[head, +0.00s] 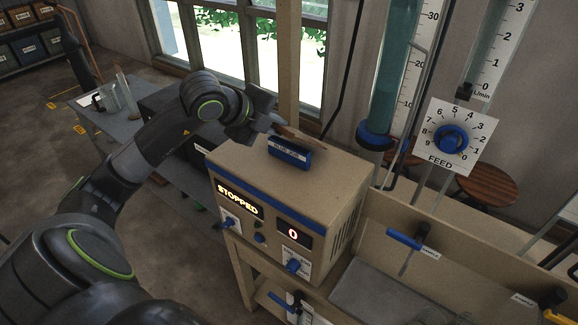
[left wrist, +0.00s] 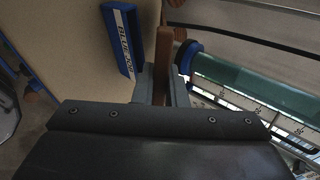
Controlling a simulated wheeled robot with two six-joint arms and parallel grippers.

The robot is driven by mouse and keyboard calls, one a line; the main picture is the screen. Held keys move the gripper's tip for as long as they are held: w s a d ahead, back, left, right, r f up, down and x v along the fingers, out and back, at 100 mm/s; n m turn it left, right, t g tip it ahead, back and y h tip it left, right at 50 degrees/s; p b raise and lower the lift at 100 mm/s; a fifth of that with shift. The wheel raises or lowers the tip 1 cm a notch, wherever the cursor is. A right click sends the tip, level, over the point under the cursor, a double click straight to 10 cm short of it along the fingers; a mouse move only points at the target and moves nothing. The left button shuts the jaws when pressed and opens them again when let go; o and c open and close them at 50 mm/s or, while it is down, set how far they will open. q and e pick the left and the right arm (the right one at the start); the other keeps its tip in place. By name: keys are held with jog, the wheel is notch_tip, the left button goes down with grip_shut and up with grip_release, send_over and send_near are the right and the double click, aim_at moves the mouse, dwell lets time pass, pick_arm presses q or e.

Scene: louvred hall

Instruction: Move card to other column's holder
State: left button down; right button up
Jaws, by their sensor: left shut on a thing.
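The card (head: 301,136) shows as a thin brown strip, seen nearly edge-on. My left gripper (head: 275,122) is shut on it above the back of the tan box; the card also shows between the fingers in the left wrist view (left wrist: 179,47). A blue holder (head: 289,154) with a label starting "BLUE" sits on the box top, just in front of the card. The holder also shows beside the card in the left wrist view (left wrist: 123,40). I cannot tell whether card and holder touch. No second card holder can be made out. My right gripper is not in view.
The tan control box (head: 245,174) reads "STOPPED" and "0". A column with teal liquid (head: 394,60) and a blue collar stands right of it, with a FEED dial (head: 452,139) beyond. A grey side table (head: 105,110) stands at left. The box top's front is clear.

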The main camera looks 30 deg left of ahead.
pick_arm(q)
jog(key=shift+f, duration=0.5)
jog(key=c, duration=1.6)
grip_release()
